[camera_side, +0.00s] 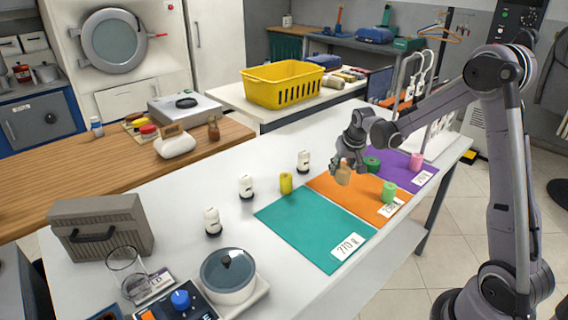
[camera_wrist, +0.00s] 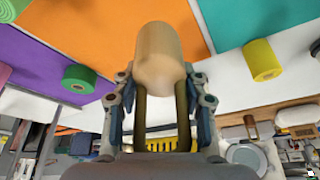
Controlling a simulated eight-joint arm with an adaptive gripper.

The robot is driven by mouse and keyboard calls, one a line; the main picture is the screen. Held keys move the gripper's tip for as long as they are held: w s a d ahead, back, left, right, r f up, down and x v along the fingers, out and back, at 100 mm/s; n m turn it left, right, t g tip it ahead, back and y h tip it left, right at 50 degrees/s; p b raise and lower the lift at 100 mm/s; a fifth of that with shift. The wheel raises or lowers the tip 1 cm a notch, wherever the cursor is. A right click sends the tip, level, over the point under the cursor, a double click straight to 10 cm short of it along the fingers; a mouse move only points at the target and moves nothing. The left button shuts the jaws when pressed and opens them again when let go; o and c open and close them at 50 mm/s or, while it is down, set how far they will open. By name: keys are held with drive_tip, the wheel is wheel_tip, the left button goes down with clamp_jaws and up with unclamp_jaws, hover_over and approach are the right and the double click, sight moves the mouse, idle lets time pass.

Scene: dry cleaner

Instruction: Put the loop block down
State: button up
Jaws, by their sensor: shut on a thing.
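My gripper (camera_side: 346,158) is shut on a tan rounded block (camera_side: 343,175), seen over the orange mat (camera_side: 328,196) near its back left edge. In the wrist view the block (camera_wrist: 160,62) stands out between the two fingers (camera_wrist: 162,88). I take it to be the loop block; no loop is clear on it. Whether its end touches the mat cannot be told. The teal mat (camera_side: 307,233) lies on the left and the purple mat (camera_side: 398,172) on the right, each with a number card at the front.
A light green spool (camera_side: 389,193) stands on the orange mat. A pink spool (camera_side: 416,161) and a dark green roll (camera_side: 372,164) are on the purple mat. A yellow spool (camera_side: 286,183) stands behind the teal mat. Much of the teal mat is bare. A lidded pot (camera_side: 229,275) stands front left.

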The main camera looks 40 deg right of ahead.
drive_tip(key=shift+w+a+f, duration=0.6)
drive_tip(key=shift+w+f, duration=0.1)
drive_tip(key=shift+w, duration=0.1)
drive_tip(key=shift+f, duration=1.9)
drive_tip(key=o, duration=1.2)
drive_tip(key=shift+f, duration=0.15)
